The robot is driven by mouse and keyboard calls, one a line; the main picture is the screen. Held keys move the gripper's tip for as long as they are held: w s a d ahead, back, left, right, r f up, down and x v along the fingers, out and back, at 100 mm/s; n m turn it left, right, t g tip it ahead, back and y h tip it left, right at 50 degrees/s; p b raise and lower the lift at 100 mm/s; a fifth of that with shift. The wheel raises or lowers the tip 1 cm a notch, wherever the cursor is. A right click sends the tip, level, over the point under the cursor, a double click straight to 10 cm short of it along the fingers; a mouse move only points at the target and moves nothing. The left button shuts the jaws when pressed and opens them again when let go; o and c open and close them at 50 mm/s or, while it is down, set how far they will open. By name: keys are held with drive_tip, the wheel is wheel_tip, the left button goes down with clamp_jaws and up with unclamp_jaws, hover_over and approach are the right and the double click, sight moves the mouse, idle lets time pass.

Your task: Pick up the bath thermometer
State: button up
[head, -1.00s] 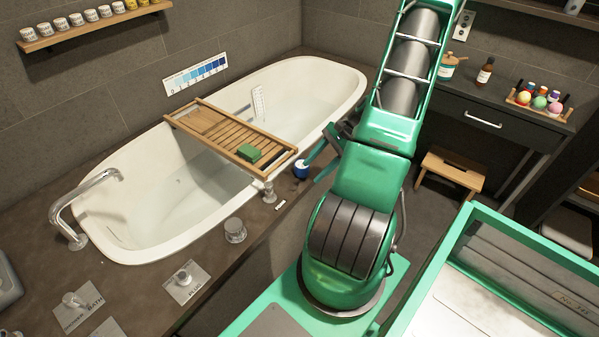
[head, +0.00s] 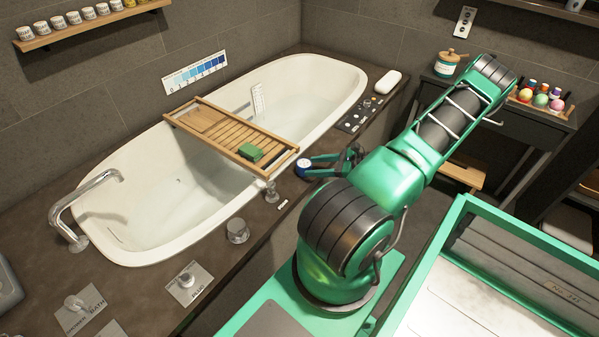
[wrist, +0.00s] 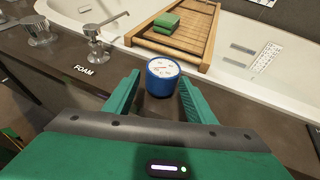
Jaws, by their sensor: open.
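The bath thermometer (head: 302,168) looks like a short blue drum with a white, marked round face. It stands on the dark tub surround, beside the near end of the wooden bath tray. In the wrist view the thermometer (wrist: 162,75) shows ahead, in line with the gap between my fingers. My gripper (wrist: 159,83) is open, with one green finger on each side of that gap. In the head view my gripper (head: 322,166) is low, just right of the thermometer. I cannot tell whether a finger touches it.
The wooden tray (head: 215,128) spans the bathtub (head: 130,242) and carries a green block (head: 251,152). A dark panel (head: 352,120) and white roll-shaped thing (head: 388,82) lie farther along the ledge.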

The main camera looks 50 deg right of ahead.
drive_tip(key=x, duration=0.8)
drive_tip(key=shift+w+d+f, duration=0.15)
drive_tip(key=shift+w+f, duration=0.05)
drive_tip(key=shift+w, duration=0.05)
drive_tip(key=shift+c, duration=0.3)
drive_tip(key=c, duration=0.7)
